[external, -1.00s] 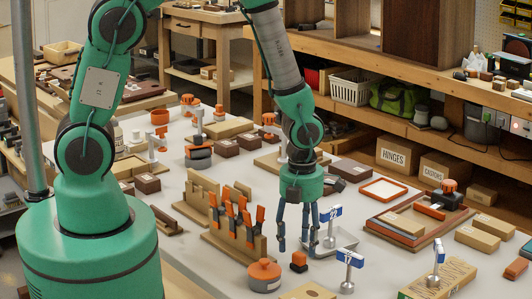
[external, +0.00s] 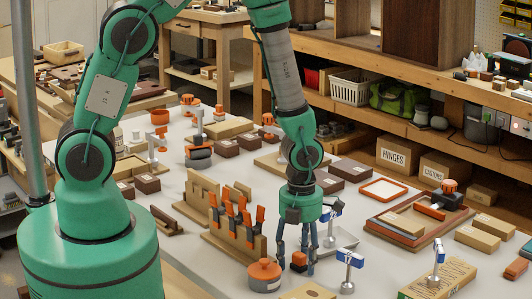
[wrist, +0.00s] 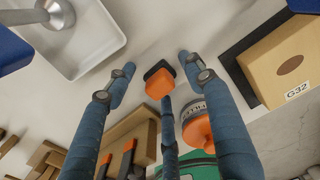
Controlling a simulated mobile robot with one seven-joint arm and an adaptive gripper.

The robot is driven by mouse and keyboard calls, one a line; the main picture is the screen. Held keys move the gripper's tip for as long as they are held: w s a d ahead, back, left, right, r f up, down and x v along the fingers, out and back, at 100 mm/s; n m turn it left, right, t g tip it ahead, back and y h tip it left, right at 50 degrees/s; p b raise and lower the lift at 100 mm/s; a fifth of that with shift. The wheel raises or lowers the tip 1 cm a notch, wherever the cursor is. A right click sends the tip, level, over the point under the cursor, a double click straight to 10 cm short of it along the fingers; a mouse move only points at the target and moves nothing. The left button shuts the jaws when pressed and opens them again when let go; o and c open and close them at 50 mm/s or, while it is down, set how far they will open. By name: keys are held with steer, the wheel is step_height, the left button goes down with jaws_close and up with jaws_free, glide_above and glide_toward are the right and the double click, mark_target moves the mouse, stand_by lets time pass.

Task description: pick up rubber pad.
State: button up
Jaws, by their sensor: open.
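The rubber pad seems to be the small block with an orange top and black base; it stands on the white table and shows in the external view (external: 299,259) and the wrist view (wrist: 160,80). My gripper (external: 297,262) points down around it, with blue fingers on either side. In the wrist view my gripper (wrist: 158,78) is open, its fingers apart from the block, with clear gaps left and right. A third finger reaches close to the block's near edge; whether it touches cannot be told.
A round orange-topped grey container (external: 264,275) stands close left of my gripper. A wooden rack with orange-handled tools (external: 235,222) is behind it. A blue-headed stand (external: 348,262) is to the right. A white tray (wrist: 85,40) and a cardboard box (wrist: 285,65) lie nearby.

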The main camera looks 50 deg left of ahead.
mark_target(299, 254)
steer(key=c, duration=1.3)
steer(key=shift+r, duration=0.1)
steer(key=shift+r+p, duration=1.1)
steer(key=shift+r, duration=3.8)
